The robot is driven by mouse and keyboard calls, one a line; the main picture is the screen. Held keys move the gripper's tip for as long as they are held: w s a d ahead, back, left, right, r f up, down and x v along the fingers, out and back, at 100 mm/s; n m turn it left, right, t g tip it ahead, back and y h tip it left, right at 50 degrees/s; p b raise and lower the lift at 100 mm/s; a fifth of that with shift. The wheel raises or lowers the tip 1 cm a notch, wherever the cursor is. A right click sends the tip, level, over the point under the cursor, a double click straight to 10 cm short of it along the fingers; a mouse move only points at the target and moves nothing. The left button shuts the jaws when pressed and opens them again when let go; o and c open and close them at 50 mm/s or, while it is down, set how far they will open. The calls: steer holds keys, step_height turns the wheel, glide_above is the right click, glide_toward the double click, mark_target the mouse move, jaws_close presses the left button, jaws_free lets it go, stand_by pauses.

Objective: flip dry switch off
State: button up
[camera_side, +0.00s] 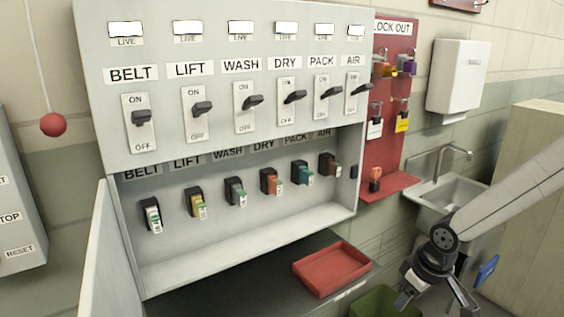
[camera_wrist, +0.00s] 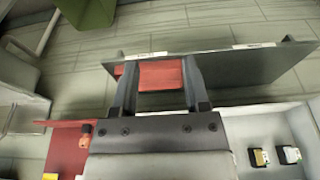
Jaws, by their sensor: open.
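The DRY switch (camera_side: 291,98) is on the upper panel in the side view, fourth from the left. Its dark lever sits nearer the ON end of its plate and sticks out to the right, like its neighbours. A lit LIVE window (camera_side: 285,29) is above it. My gripper (camera_side: 436,300) is open and empty at the lower right, well below and right of the switch, in front of the sink. In the wrist view my gripper (camera_wrist: 160,60) points down past the shelf, with spread fingers framing a red tray beyond them. The switch is not in the wrist view.
The red tray (camera_side: 332,268) lies on a dark shelf (camera_side: 235,280) below the cabinet. A red lock-out board (camera_side: 384,150) with hanging locks stands right of the panel. Coloured plugs (camera_side: 270,182) line the recess. A green bin (camera_side: 385,303) is low down. Space before the switches is clear.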

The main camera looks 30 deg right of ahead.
steer(key=shift+o, duration=1.4)
steer(key=shift+w+r, duration=0.1)
steer(key=shift+w, duration=0.05)
steer(key=t, duration=1.5)
glide_toward(301, 97)
steer(key=w, duration=0.5)
steer(key=shift+w, duration=0.15)
steer(key=shift+w, duration=3.8)
